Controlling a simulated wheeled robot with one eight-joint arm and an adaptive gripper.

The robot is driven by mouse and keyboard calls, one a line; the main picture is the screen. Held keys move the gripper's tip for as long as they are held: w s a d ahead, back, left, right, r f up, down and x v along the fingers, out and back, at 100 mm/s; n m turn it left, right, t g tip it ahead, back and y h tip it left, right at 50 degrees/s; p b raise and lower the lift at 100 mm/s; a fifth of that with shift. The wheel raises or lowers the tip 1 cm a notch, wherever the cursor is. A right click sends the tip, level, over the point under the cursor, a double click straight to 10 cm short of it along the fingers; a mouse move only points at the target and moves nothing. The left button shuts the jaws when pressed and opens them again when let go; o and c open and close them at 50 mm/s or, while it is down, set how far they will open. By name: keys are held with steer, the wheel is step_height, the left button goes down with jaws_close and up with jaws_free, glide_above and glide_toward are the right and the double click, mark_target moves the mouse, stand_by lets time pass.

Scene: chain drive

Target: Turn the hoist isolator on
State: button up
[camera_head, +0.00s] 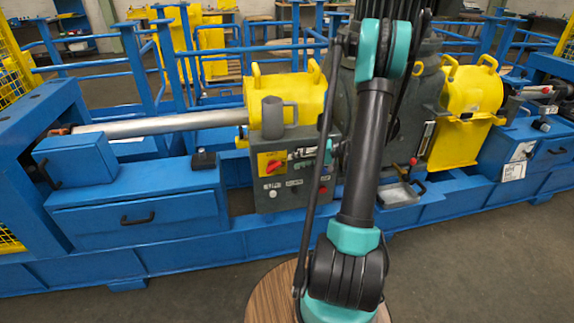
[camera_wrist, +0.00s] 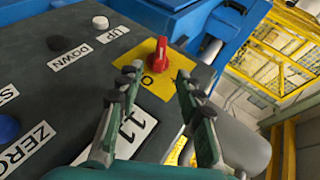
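The isolator is a red rotary knob (camera_wrist: 158,54) on a yellow plate (camera_wrist: 150,78), on the dark control panel (camera_wrist: 50,100). An "O" mark shows on the plate in the wrist view; the knob's exact setting is hard to tell. In the head view the red knob (camera_head: 273,167) and yellow plate sit at the panel's upper left. My gripper (camera_wrist: 157,78) is open and empty in the wrist view. Its fingertips are spread to either side of the knob's line, apparently short of it.
A grey mug-like can (camera_head: 272,117) stands above the plate; a grey cylinder (camera_wrist: 240,143) lies close to my right finger. White UP and black DOWN buttons (camera_wrist: 57,43) and a blue button (camera_wrist: 7,126) share the panel. A metal tray (camera_head: 398,194) sits to the right.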

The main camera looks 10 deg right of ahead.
steer(key=shift+v, duration=0.8)
steer(key=shift+c, duration=0.6)
steer(key=shift+a, duration=0.15)
steer(key=shift+c, duration=1.2)
steer(key=a+h, duration=0.1)
steer(key=a+g+h, duration=0.1)
steer(key=a, duration=0.1)
steer(key=w+a+g, duration=0.1)
steer(key=a, duration=0.1)
steer(key=shift+f+h, duration=0.25)
steer(key=shift+h, duration=0.15)
jaws_close()
steer(key=n+h, duration=0.2)
steer(key=h, duration=0.9)
glide_toward(276, 164)
steer(key=x, duration=0.5)
steer(key=shift+w+a, duration=0.2)
steer(key=shift+d+f, duration=0.4)
steer(key=shift+f, duration=0.3)
